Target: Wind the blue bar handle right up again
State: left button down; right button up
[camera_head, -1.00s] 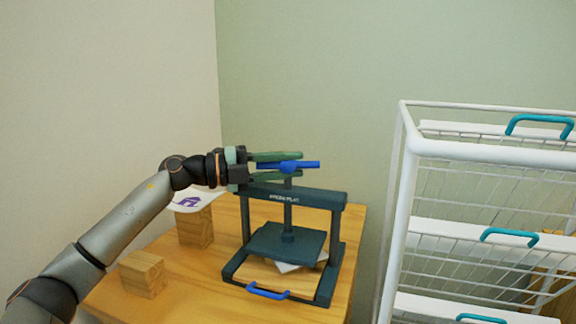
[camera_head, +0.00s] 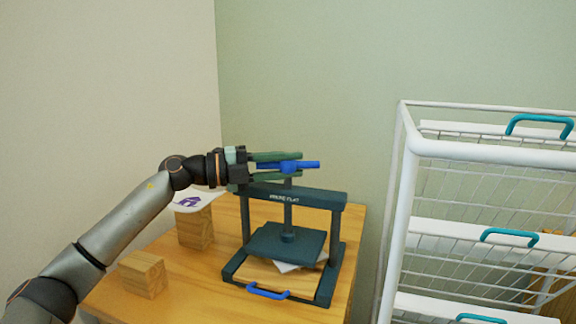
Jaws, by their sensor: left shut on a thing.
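The blue bar handle (camera_head: 305,165) lies level across the top of the screw of a dark teal press (camera_head: 338,240). My left gripper (camera_head: 285,165) reaches in from the left and is shut on the bar, one green finger above it and one below. The bar's right end sticks out past the fingertips, and part of its left side shows between the fingers. The screw (camera_head: 288,205) runs down through the crossbeam to a dark pressing plate (camera_head: 285,243), which sits low over a pale sheet (camera_head: 287,267). My right gripper is not in view.
A blue pull handle (camera_head: 267,291) is at the press's front edge. Two wooden blocks (camera_head: 143,274) (camera_head: 195,229) stand to the left, the farther one under a white piece with a purple mark (camera_head: 190,201). A white wire rack (camera_head: 400,200) with teal handles stands right. The wooden table (camera_head: 185,295) has room front left.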

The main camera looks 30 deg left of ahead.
aim_at(266, 168)
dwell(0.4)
pick_arm(q)
jog(key=c, duration=0.6)
grip_release()
jog(key=shift+c, duration=0.2)
jog(key=shift+s+a, duration=0.2)
jog(key=shift+a, duration=0.05)
jog(key=b+v, duration=0.2)
jog(key=v, duration=0.4)
jog(key=shift+s+a+f, duration=0.15)
jog(key=shift+r+b+v, duration=0.15)
jog(key=shift+b+v, duration=0.9)
jog(key=shift+v, duration=0.3)
jog(key=shift+r+b+v, duration=0.1)
jog(key=shift+b+v, duration=0.9)
jog(key=shift+v, duration=0.4)
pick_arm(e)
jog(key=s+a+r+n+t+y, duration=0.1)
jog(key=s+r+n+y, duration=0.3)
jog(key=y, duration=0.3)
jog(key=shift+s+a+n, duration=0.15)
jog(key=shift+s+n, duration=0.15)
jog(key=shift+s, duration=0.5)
